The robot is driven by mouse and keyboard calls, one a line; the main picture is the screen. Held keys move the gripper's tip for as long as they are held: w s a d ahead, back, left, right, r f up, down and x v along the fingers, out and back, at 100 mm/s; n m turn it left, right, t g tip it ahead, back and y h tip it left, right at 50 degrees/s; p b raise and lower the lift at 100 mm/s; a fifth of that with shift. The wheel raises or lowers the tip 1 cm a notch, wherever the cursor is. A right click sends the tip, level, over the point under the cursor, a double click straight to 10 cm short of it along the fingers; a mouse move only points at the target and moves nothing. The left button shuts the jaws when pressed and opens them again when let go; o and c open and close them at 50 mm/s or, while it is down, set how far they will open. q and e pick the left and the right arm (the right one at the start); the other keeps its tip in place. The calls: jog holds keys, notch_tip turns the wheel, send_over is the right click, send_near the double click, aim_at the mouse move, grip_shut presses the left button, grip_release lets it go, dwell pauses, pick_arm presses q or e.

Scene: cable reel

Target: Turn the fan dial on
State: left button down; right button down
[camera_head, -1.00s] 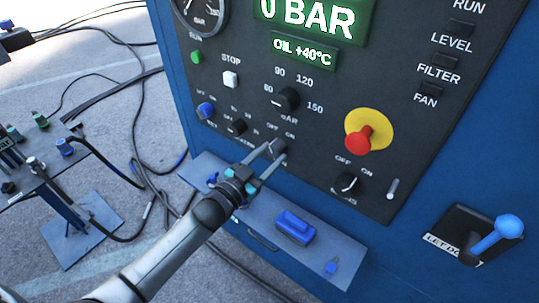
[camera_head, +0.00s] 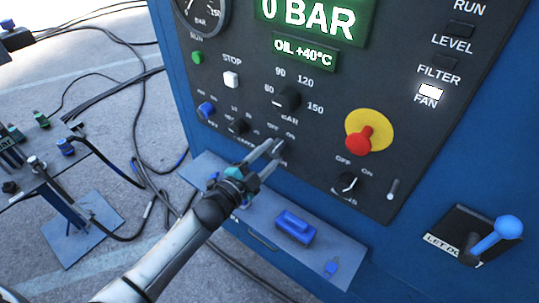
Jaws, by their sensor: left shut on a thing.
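The fan dial (camera_head: 283,146) is a small black knob low on the dark control panel, with OFF and ON printed above it. My left gripper (camera_head: 273,150) is shut on this dial, its fingers on either side and hiding much of it. The FAN lamp (camera_head: 430,92) at the upper right of the panel glows white. My right gripper is not in view.
A red emergency button on a yellow disc (camera_head: 378,118) sits right of the dial, with another OFF/ON knob (camera_head: 348,184) below it. A blue shelf (camera_head: 262,215) juts out under the panel. A blue-handled lever (camera_head: 508,227) is at lower right.

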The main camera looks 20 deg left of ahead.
pick_arm(q)
jog(key=shift+m, duration=1)
jog(key=shift+c, duration=1.5)
grip_release()
jog(key=shift+s, duration=0.1)
jog(key=v, duration=1.5)
